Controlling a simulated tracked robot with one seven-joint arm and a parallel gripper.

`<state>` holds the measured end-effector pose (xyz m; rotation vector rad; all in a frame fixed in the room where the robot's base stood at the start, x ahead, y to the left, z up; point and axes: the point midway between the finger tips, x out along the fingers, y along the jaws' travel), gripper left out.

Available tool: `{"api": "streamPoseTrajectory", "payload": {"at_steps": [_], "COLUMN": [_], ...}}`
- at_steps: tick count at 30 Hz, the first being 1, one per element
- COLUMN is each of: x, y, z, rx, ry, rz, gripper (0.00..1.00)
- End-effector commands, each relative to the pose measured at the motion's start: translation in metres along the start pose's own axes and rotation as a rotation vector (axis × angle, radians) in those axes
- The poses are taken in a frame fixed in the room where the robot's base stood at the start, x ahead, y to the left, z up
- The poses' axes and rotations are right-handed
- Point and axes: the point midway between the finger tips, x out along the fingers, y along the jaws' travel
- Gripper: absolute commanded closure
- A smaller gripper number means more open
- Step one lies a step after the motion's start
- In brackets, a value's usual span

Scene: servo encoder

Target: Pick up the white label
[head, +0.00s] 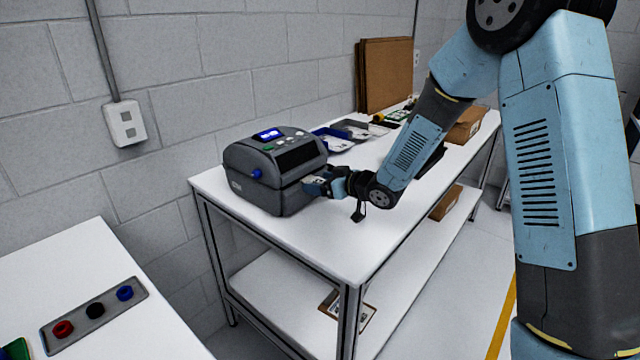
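A dark grey label printer (262,188) with a lit blue screen stands at the near end of the white table. My gripper (316,186) is at the printer's right front side, close to its outlet. A small whitish patch (319,179) shows at the fingertips; it may be the white label, but it is too small to tell. The fingers are small and partly hidden, so I cannot tell whether they are open or shut, or whether they touch the label.
Trays (338,140) and small items lie farther back on the table (330,235). Cardboard sheets (385,75) lean on the wall and a cardboard box (466,126) stands at the far right. A second white table (110,275) at lower left holds a button panel (95,311).

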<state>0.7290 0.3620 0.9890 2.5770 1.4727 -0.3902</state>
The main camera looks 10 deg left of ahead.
Motion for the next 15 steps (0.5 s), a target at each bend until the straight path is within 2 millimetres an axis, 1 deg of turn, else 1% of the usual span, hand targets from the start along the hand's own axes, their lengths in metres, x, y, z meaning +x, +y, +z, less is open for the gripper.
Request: {"api": "streamPoseTrajectory", "payload": {"at_steps": [1,2,15], "x": [-0.0001,-0.0001,-0.0003], "y": [0.0,0.0,0.0], "z": [0.0,0.0,0.0], "rx": [0.0,0.0,0.0], "ry": [0.0,0.0,0.0], "rz": [0.0,0.0,0.0], "gripper": [0.22,0.25,0.67]}}
